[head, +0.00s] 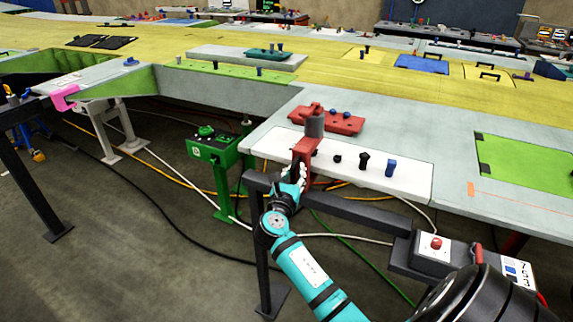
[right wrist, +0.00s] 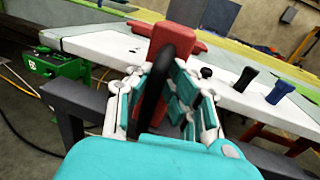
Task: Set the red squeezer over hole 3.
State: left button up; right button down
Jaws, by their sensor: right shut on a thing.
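The red squeezer (head: 304,153) is upright at the left part of the white strip (head: 270,143) on the wing's front edge. It also shows in the right wrist view (right wrist: 172,40), with a dark curved part between my fingers. My right gripper (head: 296,184) is shut on its lower part, in front of the table edge. A grey cylinder (head: 314,125) shows at the squeezer's top; I cannot tell whether it belongs to it. No hole number is readable, and I cannot tell which hole is under the squeezer. My left gripper is out of view.
Right of the squeezer, a small black knob (head: 337,159), a black peg (head: 364,161) and a blue peg (head: 391,168) stand on the strip. A red plate (head: 345,125) lies behind. A dark rail (head: 355,212) runs below the edge. A green machine (head: 212,150) stands left.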

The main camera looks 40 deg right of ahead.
jog(key=shift+a, duration=0.1)
jog(key=c, duration=1.3)
grip_release()
jog(key=shift+w+a, duration=0.1)
jog(key=v, duration=1.2)
